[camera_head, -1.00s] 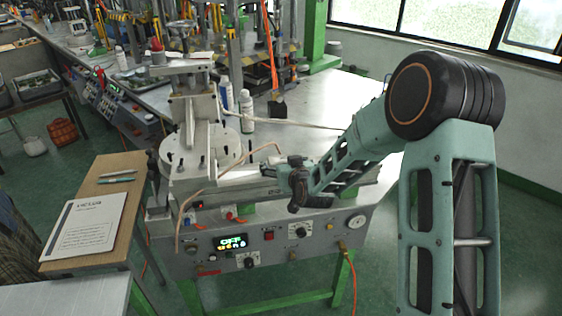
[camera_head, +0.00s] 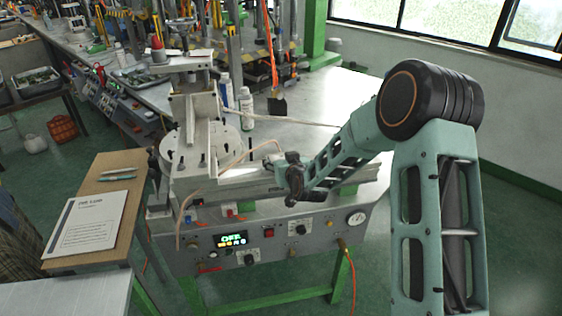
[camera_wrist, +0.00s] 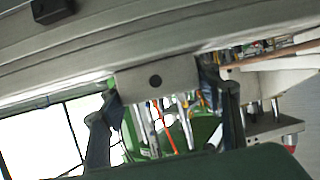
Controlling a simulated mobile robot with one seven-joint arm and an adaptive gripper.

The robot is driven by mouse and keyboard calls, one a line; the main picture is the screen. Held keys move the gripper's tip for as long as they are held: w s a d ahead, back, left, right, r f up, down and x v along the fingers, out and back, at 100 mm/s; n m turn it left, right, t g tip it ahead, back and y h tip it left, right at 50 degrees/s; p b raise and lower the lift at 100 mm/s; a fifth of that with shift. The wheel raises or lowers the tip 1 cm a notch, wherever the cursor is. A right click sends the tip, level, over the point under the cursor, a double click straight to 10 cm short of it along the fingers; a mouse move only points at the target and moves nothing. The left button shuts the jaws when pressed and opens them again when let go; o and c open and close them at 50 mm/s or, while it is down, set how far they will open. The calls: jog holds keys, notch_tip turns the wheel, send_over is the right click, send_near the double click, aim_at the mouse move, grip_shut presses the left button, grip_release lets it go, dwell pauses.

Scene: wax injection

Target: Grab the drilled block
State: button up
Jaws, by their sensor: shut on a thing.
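In the head view my gripper (camera_head: 284,173) is at the right end of the machine's grey bed, above the control panel. The block is too small there to make out clearly. Whether it still touches the machine, I cannot tell.
The wax injection machine has a round plate (camera_head: 200,150) and a front control panel (camera_head: 270,238) with a lit display. White bottles (camera_head: 246,104) stand behind it. A wooden board with a paper sheet (camera_head: 88,222) is at the left. The metal tabletop behind my arm is mostly clear.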

jog(key=shift+r, duration=0.1)
jog(key=shift+c, duration=0.9)
